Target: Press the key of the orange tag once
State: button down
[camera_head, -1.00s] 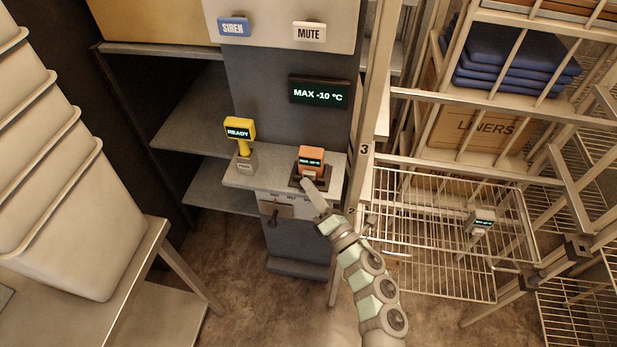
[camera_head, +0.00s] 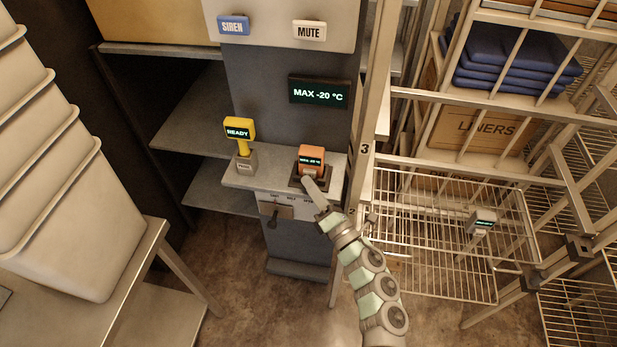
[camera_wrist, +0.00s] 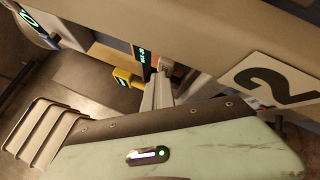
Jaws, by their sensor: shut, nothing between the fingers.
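The orange tag (camera_head: 311,157) stands in a dark holder on the narrow grey ledge. Its small screen reads about "MAX -20 °C", and its pale key (camera_head: 309,173) is at the lower front. My gripper (camera_head: 306,180) is shut and empty, its tip at the key; I cannot tell whether it touches. The wall display (camera_head: 319,92) above reads "MAX -20 °C". In the wrist view my gripper's fingers (camera_wrist: 162,80) reach toward a pale key piece, and most of the orange tag is hidden.
A yellow READY device (camera_head: 240,130) stands on the ledge to the left. SIREN (camera_head: 234,27) and MUTE (camera_head: 309,31) buttons are above. A rack post (camera_head: 365,150) rises close to the right of the ledge, beside a wire basket holding another tag (camera_head: 481,222).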

dwell(0.3)
jog(key=shift+s+a, duration=0.2)
jog(key=shift+s, duration=0.8)
jog(key=shift+s+a+b, duration=0.1)
jog(key=shift+s+a, duration=0.1)
jog(key=shift+s, duration=0.6)
jog(key=shift+s+a+b, duration=0.1)
jog(key=shift+s+a, duration=0.05)
jog(key=shift+s, duration=0.7)
jog(key=shift+s+a+b, duration=0.1)
jog(key=shift+s+a, duration=0.1)
jog(key=shift+s, duration=0.6)
